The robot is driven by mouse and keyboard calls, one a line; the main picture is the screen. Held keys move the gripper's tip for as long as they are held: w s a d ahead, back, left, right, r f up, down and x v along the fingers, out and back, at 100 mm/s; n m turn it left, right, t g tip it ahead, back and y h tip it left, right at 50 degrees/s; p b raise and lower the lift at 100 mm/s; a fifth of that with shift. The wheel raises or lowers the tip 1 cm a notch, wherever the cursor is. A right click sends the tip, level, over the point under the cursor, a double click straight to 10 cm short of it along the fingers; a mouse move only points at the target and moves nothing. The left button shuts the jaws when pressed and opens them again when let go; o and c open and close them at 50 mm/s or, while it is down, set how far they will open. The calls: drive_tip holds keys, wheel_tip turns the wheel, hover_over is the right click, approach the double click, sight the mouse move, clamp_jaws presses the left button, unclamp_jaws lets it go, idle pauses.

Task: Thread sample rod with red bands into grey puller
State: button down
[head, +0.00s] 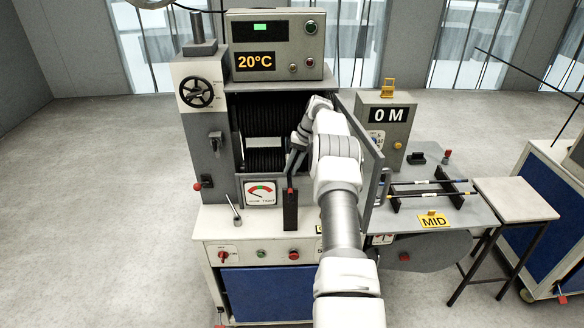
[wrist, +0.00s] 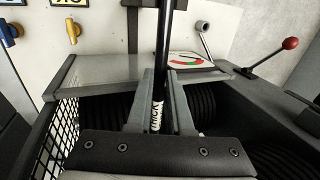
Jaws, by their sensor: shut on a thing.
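My gripper (head: 293,166) is in front of the open bay of the grey machine (head: 208,140). In the wrist view its fingers (wrist: 160,95) are shut on a thin black bar (wrist: 163,50), which carries white lettering (wrist: 156,118) between them. The bar runs upward out of the picture; I see no red band on its visible part. Two dark rods lie on a black rack (head: 398,204) at the right: one rod (head: 425,182) has a blue end, the other (head: 432,194) has small pale marks. Red bands cannot be made out. I cannot tell which part is the grey puller.
A coiled black bundle (head: 265,160) fills the bay, beside an open mesh door (head: 362,125). A gauge (head: 261,193), a lever (head: 235,208) and a black upright with a red top (head: 290,210) stand in front.

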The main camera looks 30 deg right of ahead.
drive_tip(key=c, duration=0.7)
unclamp_jaws()
drive_tip(key=shift+c, duration=0.2)
drive_tip(key=p+v, duration=0.1)
drive_tip(key=v, duration=1.1)
drive_tip(key=shift+p, duration=0.3)
drive_tip(key=shift+f, duration=0.1)
